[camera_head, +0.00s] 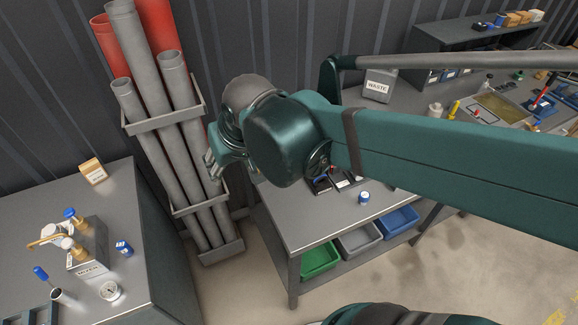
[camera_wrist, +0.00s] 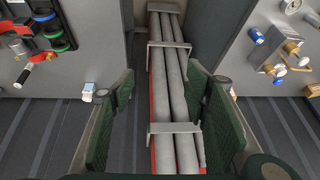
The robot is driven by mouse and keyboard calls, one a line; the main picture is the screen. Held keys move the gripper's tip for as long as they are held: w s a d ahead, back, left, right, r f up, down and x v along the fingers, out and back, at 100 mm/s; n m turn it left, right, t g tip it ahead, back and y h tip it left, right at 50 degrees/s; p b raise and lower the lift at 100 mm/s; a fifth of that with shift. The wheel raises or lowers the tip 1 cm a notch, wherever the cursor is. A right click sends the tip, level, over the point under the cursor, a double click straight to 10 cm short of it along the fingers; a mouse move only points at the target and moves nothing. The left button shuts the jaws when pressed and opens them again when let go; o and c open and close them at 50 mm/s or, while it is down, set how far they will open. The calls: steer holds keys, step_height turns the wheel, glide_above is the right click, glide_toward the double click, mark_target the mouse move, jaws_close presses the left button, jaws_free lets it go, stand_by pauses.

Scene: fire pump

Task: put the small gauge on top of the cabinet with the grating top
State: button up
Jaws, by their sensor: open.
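The small gauge (camera_head: 109,291), a round white dial, lies on the grey surface at lower left, near its front edge. A round white dial that looks like it also shows at the top right of the wrist view (camera_wrist: 291,6). My gripper (camera_head: 212,165) is in front of the pipe rack, well apart from the gauge. In the wrist view my gripper (camera_wrist: 160,85) is open, with nothing between its fingers. A mesh-like olive panel (camera_head: 497,108) is set in the bench at upper right; I cannot tell whether it is the cabinet's grating top.
Grey and red pipes stand in a rack (camera_head: 165,122) between the left surface and the middle bench (camera_head: 310,212). A brass-valve block (camera_head: 86,250), blue-handled tool (camera_head: 41,274) and small box (camera_head: 93,170) stand near the gauge. My arm hides part of the middle bench.

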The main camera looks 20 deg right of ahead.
steer(key=s+d+t, duration=0.1)
steer(key=s+d, duration=0.2)
steer(key=d, duration=0.3)
steer(key=s+d+t+h, duration=0.1)
steer(key=s+d, duration=0.3)
steer(key=d, duration=0.2)
steer(key=shift+d+m, duration=0.25)
steer(key=shift+m, duration=0.15)
steer(key=shift+r, duration=0.1)
